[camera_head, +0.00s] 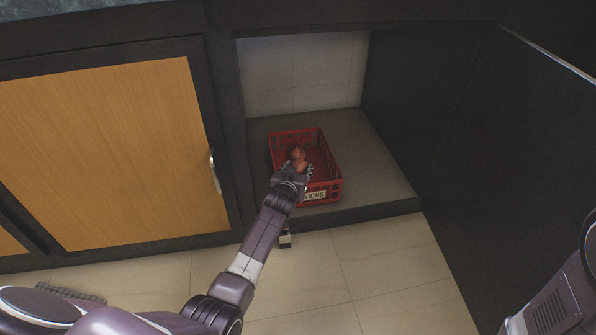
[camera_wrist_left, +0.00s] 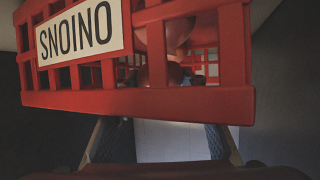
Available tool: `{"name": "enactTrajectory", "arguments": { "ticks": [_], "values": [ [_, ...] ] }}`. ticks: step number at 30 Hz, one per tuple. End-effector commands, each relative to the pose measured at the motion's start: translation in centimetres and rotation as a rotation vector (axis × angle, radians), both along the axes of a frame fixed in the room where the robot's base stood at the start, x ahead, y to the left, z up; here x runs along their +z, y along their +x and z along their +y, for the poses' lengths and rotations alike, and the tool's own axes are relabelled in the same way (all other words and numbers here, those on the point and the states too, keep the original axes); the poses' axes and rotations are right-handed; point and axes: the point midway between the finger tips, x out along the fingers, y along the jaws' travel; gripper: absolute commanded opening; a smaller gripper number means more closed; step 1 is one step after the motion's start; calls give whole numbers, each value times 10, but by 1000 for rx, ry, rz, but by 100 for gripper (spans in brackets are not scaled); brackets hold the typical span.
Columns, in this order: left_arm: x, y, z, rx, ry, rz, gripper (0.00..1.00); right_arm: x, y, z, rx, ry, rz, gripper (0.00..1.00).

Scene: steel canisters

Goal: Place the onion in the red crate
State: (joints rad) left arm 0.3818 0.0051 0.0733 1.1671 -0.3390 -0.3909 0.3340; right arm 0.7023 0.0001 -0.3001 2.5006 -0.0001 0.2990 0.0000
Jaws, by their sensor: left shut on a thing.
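The red crate (camera_head: 327,164) sits on the grey floor of an open cupboard bay, with a white label reading "ONIONS" on its front. My left gripper (camera_head: 296,170) reaches over the crate's front rim and is shut on an onion (camera_head: 300,165). Another reddish-brown onion (camera_head: 297,152) shows just beyond it, within the crate's outline. In the left wrist view the crate (camera_wrist_left: 190,103) appears upside down, and its front wall partly hides the onions and my left fingertips. Whether the held onion touches the crate's bottom cannot be told. My right gripper is out of view.
A wooden cupboard door (camera_head: 110,155) stands closed to the left of the bay. A dark panel (camera_head: 500,150) bounds the right side. Bare bay floor (camera_head: 370,165) lies right of the crate. The tiled floor (camera_head: 370,260) in front is mostly clear.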

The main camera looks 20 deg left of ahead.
Motion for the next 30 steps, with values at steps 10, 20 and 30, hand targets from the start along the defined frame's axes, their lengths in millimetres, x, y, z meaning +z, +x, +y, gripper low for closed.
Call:
{"name": "enactTrajectory", "arguments": {
  "ticks": [10,20,30],
  "values": [
    [-6,0,0,0,-1,-1,14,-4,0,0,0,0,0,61],
    [-13,-1,0,0,-1,4,44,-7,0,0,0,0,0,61],
    [-15,-2,-1,-1,-2,11,48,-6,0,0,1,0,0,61]
  ]
}}
